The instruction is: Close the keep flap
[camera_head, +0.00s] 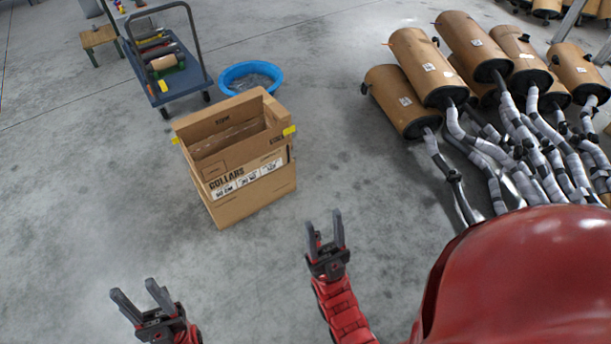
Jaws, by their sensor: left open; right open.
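A cardboard box (255,199) with the word COLLARS printed on its near side stands on the concrete floor, left of centre. Its top is open, with flaps standing up around the opening; I cannot tell which one is the keep flap. Yellow tabs show at its left and right upper edges. My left gripper (140,294) is open and empty at the lower left, in front of the box and apart from it. My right gripper (325,230) is open and empty, to the right of the box's near lower corner in the picture, not touching it.
A blue tub (222,84) sits just behind the box. A blue cart (207,82) with rolls and tools stands behind left, near a wooden stool (97,38). Several brown mufflers (424,66) with wrapped pipes lie at the right.

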